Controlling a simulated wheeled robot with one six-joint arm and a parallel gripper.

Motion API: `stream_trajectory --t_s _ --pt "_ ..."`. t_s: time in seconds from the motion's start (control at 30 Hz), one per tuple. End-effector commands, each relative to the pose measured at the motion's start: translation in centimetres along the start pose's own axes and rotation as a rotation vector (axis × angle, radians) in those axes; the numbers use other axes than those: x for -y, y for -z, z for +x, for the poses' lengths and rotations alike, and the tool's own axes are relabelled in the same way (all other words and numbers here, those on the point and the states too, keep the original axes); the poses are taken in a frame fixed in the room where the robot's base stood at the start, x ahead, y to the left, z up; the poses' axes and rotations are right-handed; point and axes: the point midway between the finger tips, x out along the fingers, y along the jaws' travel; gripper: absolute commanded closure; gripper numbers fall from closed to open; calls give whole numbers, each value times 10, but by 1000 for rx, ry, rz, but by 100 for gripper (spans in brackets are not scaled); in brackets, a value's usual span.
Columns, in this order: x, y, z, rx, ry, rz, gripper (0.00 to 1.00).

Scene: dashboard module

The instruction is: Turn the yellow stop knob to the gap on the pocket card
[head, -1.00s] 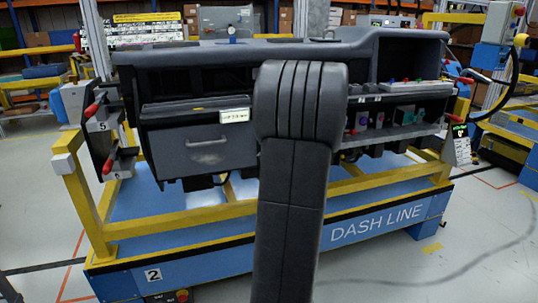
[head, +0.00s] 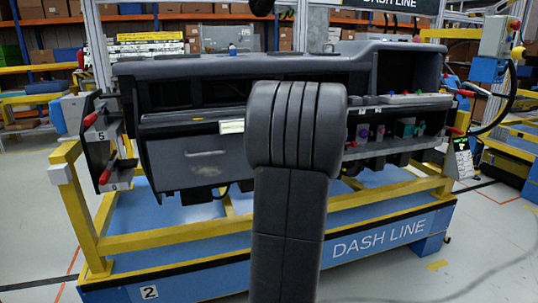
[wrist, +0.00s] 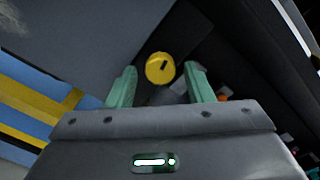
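A round yellow knob (wrist: 160,68) with a short dark mark on its face shows in the wrist view, against dark panel surfaces. My gripper (wrist: 161,72) is open, with one green finger to the left of the knob and one to the right. Gaps show between the knob and both fingers, and nothing is held. In the head view my arm hides the gripper and the knob. A small white card (head: 231,127) sits on the dashboard front, left of my arm. Its print is too small to read, and I cannot tell whether it is the pocket card.
The dark dashboard (head: 200,66) rests on a yellow frame (head: 170,237) over a blue base. A glove box (head: 190,155) is at left. A right shelf (head: 400,146) holds several small coloured parts. Red-handled clamps stand at both ends. Another card (head: 463,160) hangs at right.

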Motion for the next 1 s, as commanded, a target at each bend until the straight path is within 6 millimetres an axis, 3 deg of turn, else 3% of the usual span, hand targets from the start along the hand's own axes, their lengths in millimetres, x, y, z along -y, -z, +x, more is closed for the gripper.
stream_trajectory --t_s 0.3,0.43,0.8,1.0 --pt "0 0 -1 1 1 0 48" --pt "1 -1 -11 1 1 0 48" --pt "2 0 -91 -2 4 0 48" --pt "1 0 -125 -2 3 1 48"
